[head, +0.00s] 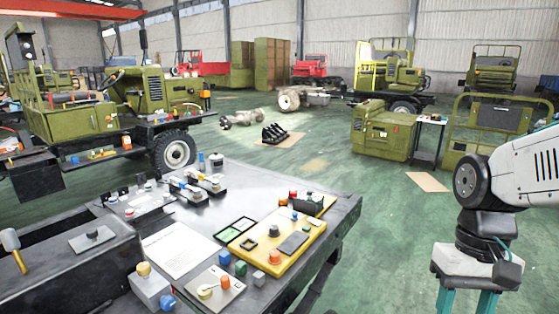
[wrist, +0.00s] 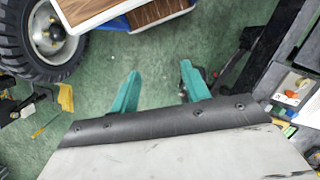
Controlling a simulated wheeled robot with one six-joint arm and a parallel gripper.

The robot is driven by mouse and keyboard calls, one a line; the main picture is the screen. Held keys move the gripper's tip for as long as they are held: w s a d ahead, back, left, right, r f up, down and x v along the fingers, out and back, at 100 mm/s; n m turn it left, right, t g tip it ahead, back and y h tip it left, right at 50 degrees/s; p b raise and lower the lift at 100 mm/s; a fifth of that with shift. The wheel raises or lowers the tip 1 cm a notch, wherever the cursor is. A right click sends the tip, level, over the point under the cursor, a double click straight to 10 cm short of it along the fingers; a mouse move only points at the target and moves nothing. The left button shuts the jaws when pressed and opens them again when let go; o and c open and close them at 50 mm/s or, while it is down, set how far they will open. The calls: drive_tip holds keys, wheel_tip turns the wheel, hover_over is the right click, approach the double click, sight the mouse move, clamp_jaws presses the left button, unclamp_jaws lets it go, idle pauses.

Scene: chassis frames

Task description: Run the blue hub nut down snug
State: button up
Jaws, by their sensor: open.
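My gripper (wrist: 157,88) shows two teal fingers set apart, with nothing between them but green floor. In the head view my gripper (head: 466,302) hangs at the lower right, clear of the workbench (head: 335,222). I cannot pick out the blue hub nut for certain. A wheel with a pale hub (wrist: 50,35) is at the upper left of the wrist view.
The bench holds a yellow board (head: 305,240), a white paper sheet (head: 180,250) and several small fittings. A green vehicle (head: 110,105) stands behind it at left. A green cabinet (head: 384,130) stands at back right. Open green floor lies between bench and arm.

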drive_tip(key=s+a+r+n+t, duration=0.1)
drive_tip(key=s+r+t, duration=0.2)
drive_tip(key=s+r, duration=0.2)
drive_tip(key=shift+s+a+r+t+h, duration=0.15)
drive_tip(key=shift+s+a+t+h, duration=0.15)
drive_tip(key=shift+t+h, duration=0.1)
